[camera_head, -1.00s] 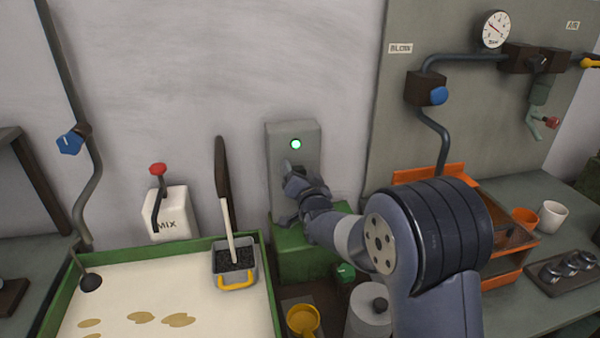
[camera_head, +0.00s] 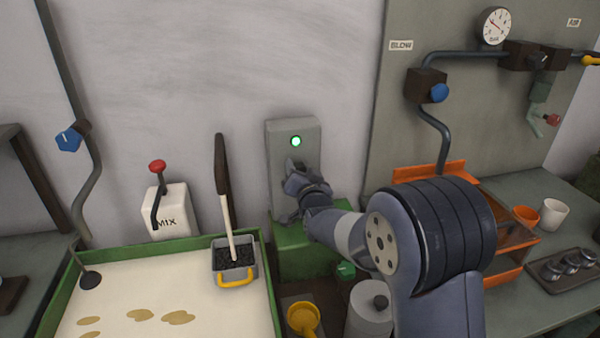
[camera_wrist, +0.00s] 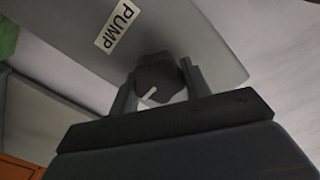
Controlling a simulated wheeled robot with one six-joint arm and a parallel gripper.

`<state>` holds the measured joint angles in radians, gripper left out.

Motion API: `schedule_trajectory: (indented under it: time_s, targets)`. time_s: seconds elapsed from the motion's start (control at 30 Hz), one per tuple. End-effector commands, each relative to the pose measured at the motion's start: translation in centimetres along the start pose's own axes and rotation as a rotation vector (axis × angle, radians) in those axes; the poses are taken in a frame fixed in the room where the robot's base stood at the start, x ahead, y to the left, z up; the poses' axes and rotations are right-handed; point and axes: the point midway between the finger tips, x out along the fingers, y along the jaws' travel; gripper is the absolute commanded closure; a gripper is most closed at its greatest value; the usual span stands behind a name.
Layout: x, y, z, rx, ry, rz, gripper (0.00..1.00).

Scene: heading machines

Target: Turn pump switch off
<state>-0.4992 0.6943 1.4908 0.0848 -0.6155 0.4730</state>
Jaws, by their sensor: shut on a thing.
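The pump box is a grey panel (camera_head: 292,136) on the wall, with a lit green lamp (camera_head: 295,141) near its top. In the wrist view the same panel (camera_wrist: 170,35) carries a label (camera_wrist: 117,26) reading PUMP. The pump switch is a dark round knob with a white pointer line (camera_wrist: 158,82). My gripper (camera_wrist: 158,86) has a finger on each side of the knob and is shut on it. In the head view my gripper (camera_head: 296,172) is at the front of the panel and hides the knob.
A green block (camera_head: 300,250) stands below the panel. To the left are a MIX box with a red-topped lever (camera_head: 172,212) and a green-edged tray (camera_head: 165,253). A grey pot (camera_head: 368,312) and yellow cup (camera_head: 302,318) sit below. An orange rack (camera_head: 510,262) stands to the right.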

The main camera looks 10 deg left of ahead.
Motion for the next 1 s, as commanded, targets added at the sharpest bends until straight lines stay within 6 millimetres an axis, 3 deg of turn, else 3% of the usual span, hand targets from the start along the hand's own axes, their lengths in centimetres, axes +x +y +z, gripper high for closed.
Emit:
schedule_trajectory:
  time_s: [0.27,1.0]
  targets:
    - [0.01,0.15,0.47,-0.164,0.002,-0.002,0.78]
    - [0.03,-0.45,0.37,-0.860,0.001,-0.001,0.78]
